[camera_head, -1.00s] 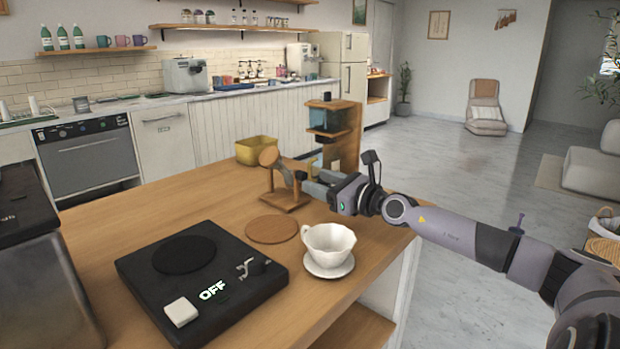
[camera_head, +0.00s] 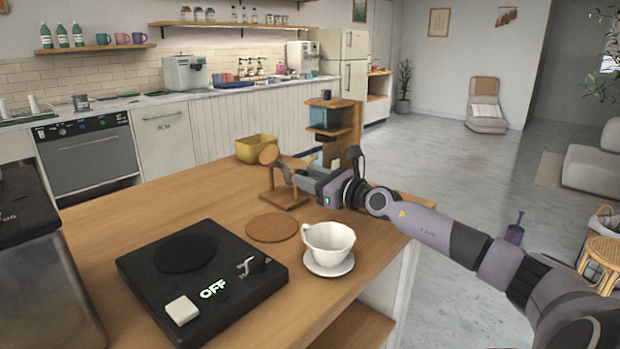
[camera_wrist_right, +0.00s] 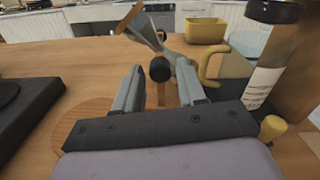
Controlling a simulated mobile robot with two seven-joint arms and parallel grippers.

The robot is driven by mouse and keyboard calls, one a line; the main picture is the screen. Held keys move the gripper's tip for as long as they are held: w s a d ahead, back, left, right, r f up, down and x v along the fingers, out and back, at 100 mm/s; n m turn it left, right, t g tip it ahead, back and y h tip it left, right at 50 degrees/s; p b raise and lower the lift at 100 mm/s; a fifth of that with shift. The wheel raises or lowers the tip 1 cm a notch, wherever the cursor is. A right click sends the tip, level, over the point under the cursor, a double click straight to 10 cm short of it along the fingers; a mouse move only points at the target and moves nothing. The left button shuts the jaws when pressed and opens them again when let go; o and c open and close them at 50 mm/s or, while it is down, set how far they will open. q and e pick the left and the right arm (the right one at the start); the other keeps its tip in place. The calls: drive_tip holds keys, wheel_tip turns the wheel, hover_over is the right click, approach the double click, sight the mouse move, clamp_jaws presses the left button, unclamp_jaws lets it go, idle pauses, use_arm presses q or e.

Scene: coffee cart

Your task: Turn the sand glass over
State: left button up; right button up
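The sand glass (camera_head: 269,155) is mounted on a small wooden stand (camera_head: 284,199) near the far edge of the wooden counter. It is tilted, with its round wooden end up and to the left; my gripper hides much of it in the head view. In the right wrist view the sand glass (camera_wrist_right: 144,28) slants beyond the fingers. A black round knob (camera_wrist_right: 160,68) in front of it appears between the fingertips. My right gripper (camera_head: 293,169) is open beside the stand, its fingers (camera_wrist_right: 160,78) on either side of the knob; contact cannot be told. My left gripper is not in view.
A yellow container (camera_head: 256,148) stands behind the sand glass. A wooden dripper stand (camera_head: 345,128) is close behind my right gripper. A white cup (camera_head: 329,243) on a saucer, a round coaster (camera_head: 272,228) and a black scale (camera_head: 203,281) reading OFF lie nearer.

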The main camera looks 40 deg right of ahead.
clamp_jaws()
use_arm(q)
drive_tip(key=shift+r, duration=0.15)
use_arm(e)
drive_tip(key=shift+m+p, duration=0.45)
drive_tip(key=shift+m, duration=0.15)
drive_tip(key=m+p, duration=0.1)
drive_tip(key=m, duration=0.2)
drive_tip(key=shift+r+p, duration=0.1)
drive_tip(key=shift+p, duration=0.3)
drive_tip(key=m+p, duration=0.2)
drive_tip(key=m, duration=0.1)
drive_tip(key=shift+m, duration=0.4)
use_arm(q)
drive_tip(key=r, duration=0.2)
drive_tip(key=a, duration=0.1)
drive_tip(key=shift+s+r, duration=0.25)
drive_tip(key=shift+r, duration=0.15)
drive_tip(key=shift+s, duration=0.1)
use_arm(e)
drive_tip(key=shift+m, duration=0.4)
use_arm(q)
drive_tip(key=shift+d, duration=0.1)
use_arm(e)
drive_tip(key=shift+o, duration=1.9)
unclamp_jaws()
